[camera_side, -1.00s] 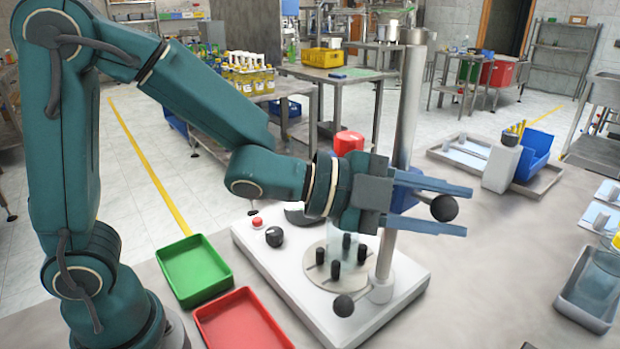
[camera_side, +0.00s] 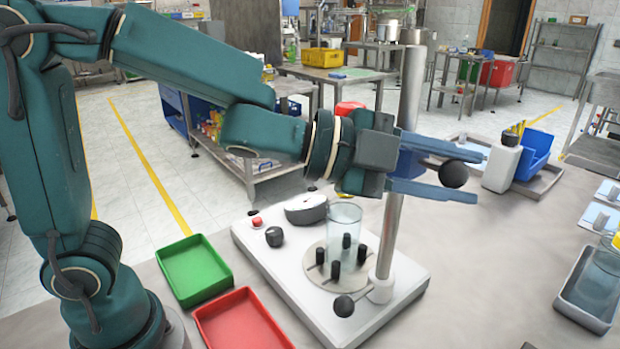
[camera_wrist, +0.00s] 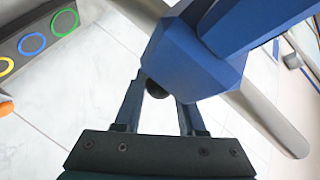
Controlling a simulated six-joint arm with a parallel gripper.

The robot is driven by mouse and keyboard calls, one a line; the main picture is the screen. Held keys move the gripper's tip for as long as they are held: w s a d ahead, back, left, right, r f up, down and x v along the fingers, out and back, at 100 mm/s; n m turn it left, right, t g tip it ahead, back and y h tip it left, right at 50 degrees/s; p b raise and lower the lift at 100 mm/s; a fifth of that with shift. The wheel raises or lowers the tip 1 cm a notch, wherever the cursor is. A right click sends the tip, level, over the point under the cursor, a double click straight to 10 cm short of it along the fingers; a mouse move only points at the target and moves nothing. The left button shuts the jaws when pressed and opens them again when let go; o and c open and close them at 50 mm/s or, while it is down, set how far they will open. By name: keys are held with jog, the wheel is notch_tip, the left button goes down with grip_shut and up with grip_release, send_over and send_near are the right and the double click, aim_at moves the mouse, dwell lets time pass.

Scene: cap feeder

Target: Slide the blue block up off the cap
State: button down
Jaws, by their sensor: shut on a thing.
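The blue block (camera_side: 411,162) sits on the upright grey column (camera_side: 399,205), partly hidden behind my gripper. It is large in the wrist view (camera_wrist: 190,62). My gripper (camera_side: 470,178) is shut on a black ball knob (camera_side: 453,174) at the block, with one finger on each side of it. The knob is dark between the fingers in the wrist view (camera_wrist: 155,88). A clear jar (camera_side: 344,226) stands below on a round disc (camera_side: 322,278), among several black pegs. I cannot make out a cap with certainty.
A second black ball (camera_side: 344,306) is at the base's front.

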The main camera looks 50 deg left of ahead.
jog(key=shift+w+a+r, duration=0.15)
jog(key=shift+r, duration=0.4)
jog(key=c, duration=0.5)
grip_release()
jog(key=shift+f, duration=0.1)
jog(key=shift+v, duration=2.55)
